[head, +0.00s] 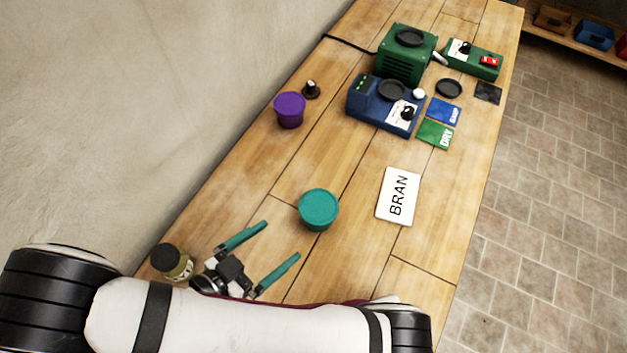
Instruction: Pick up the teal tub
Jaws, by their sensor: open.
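The teal tub (318,209) stands upright with its round lid up, near the middle of the wooden bench in the head view. My gripper (283,239) is in the lower left part of the bench. Its two teal-tipped fingers are spread wide and hold nothing. The fingers point up and to the right, and the tub is a short way beyond them, apart from both fingertips. How high the gripper is above the bench is hard to tell.
A jar (172,262) with a dark lid stands close left of my gripper. A purple tub (290,110), a black knob (311,89), a blue machine (385,105) and a green machine (405,58) stand farther back. A wall borders the left.

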